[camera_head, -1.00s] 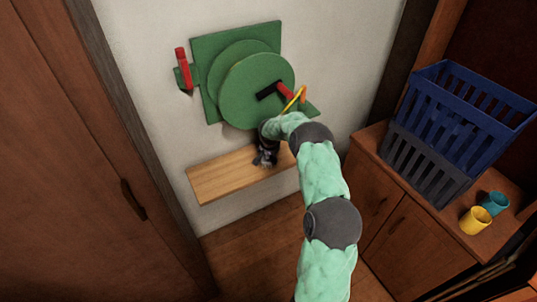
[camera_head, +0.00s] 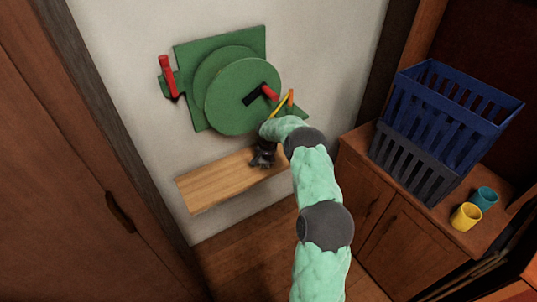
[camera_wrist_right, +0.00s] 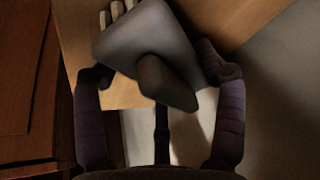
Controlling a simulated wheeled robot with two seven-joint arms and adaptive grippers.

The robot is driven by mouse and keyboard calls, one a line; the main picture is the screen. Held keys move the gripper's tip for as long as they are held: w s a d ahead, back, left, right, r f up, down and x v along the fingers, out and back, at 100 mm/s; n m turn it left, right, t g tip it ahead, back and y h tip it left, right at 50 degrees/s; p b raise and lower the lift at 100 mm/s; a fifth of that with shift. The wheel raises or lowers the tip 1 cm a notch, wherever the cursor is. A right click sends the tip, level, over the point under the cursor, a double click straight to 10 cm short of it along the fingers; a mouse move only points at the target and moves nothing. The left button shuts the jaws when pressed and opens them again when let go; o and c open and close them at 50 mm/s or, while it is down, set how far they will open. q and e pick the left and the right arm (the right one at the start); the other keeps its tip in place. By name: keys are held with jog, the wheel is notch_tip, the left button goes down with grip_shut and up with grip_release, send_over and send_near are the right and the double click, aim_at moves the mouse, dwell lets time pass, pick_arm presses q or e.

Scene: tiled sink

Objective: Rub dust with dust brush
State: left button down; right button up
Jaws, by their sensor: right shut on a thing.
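My right gripper (camera_head: 263,158) is at the wooden shelf (camera_head: 205,182), below the green disc. In the right wrist view, its two dark fingers (camera_wrist_right: 158,80) stand on either side of a grey, smooth, block-like thing (camera_wrist_right: 145,40), with pale bristle-like strips (camera_wrist_right: 118,10) at its upper left. It appears to be the dust brush, and the gripper is shut on it. The brush lies over the shelf board (camera_wrist_right: 78,35); I cannot tell whether it touches. In the head view the brush is too dark and small to make out. I can make out no dust. My left gripper is out of view.
A green wall panel with discs (camera_head: 235,115), a red handle (camera_head: 168,78) and a yellow rod (camera_head: 281,104) is above the shelf. A cabinet at right bears a blue basket (camera_head: 445,100), a grey crate (camera_head: 415,165), a yellow cup (camera_head: 465,216) and a teal cup (camera_head: 484,198).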

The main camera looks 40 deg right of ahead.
aim_at(223, 178)
jog(key=shift+w+a+f, duration=0.1)
jog(key=shift+w+a, duration=0.1)
jog(key=shift+a, duration=0.45)
jog(key=shift+w+a+f, duration=0.1)
jog(key=shift+w+a, duration=0.05)
jog(key=shift+a, duration=0.5)
jog(key=shift+w+a+f, duration=0.1)
jog(key=shift+w+a, duration=0.1)
jog(key=shift+a, duration=0.45)
jog(key=shift+w+a, duration=0.15)
jog(key=shift+a, duration=0.85)
jog(key=shift+w+a+r, duration=0.1)
jog(key=shift+w+a, duration=0.1)
jog(key=shift+a, duration=0.55)
jog(key=shift+w+a+f, duration=0.1)
jog(key=shift+w+a, duration=0.05)
jog(key=shift+a, duration=0.55)
jog(key=shift+w+a+r, duration=0.1)
jog(key=shift+w+a, duration=0.1)
jog(key=shift+a, duration=0.55)
jog(key=shift+w+a+r, duration=0.15)
jog(key=shift+w+a, duration=0.2)
jog(key=shift+a, duration=0.2)
jog(key=shift+a, duration=0.1)
